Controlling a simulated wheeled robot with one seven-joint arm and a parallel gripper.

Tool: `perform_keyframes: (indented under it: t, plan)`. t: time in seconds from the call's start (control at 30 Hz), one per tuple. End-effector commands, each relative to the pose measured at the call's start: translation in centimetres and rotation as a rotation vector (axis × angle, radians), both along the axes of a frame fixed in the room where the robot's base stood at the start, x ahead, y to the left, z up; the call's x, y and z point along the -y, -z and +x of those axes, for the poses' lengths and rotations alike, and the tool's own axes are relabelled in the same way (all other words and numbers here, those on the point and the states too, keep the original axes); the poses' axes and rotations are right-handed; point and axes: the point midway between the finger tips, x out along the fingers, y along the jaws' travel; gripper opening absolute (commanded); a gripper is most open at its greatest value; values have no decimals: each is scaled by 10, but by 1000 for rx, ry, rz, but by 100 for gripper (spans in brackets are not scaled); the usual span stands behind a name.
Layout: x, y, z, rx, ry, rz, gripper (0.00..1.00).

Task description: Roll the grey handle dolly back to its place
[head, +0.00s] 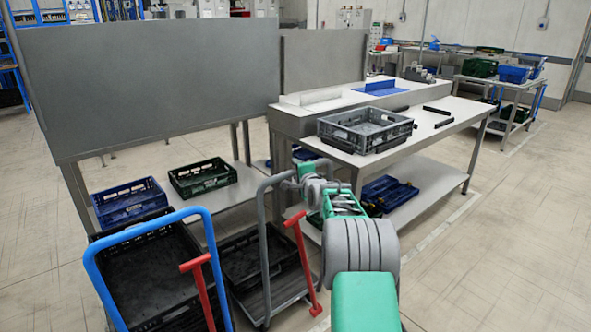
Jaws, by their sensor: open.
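The grey handle dolly (263,235) stands in the lower middle of the head view, right of the blue handle dolly (88,262). Its grey tube handle rises upright, and a red lever (303,262) stands at its right side. A black crate (240,262) rests on its low deck. My gripper (291,181) is at the top bar of the grey handle, small and partly blended with it. It is open; whether it touches the bar I cannot tell.
The blue handle dolly with black crates stands close on the left. A steel table (468,112) with a grey crate (345,141) stands behind my arm. Blue (133,203) and green (190,181) crates sit under the grey panel (160,80). Floor at right is clear.

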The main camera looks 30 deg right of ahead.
Motion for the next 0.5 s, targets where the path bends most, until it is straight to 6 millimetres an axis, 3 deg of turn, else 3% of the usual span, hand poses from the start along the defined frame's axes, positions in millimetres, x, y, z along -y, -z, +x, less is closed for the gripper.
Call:
perform_keyframes:
  t: [0.2, 0.5]
  plan:
    - [-7, -7, -35, 0, 1, 0, 44]
    - [-9, -7, -41, 0, 1, 0, 44]
